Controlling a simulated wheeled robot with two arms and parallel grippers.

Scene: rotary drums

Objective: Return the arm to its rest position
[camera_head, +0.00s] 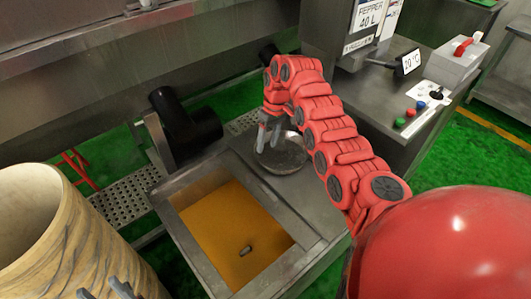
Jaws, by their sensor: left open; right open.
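My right arm, in red covers, reaches in from the lower right. Its gripper (268,147) points down, open, over a round grey metal dish (287,158) on the steel top. It appears to hold nothing; whether the fingertips touch the dish I cannot tell. Only the grey fingertips of my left gripper (104,291) show at the bottom left edge, apart from each other, in front of the wooden barrel. The rest of my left arm is out of view.
A steel basin (300,236) holds an orange-brown fill with a small dark piece in it. A wooden barrel (50,225) stands at left. A black cylindrical part (187,128) sits behind the basin. A machine with coloured buttons (400,121) stands at right.

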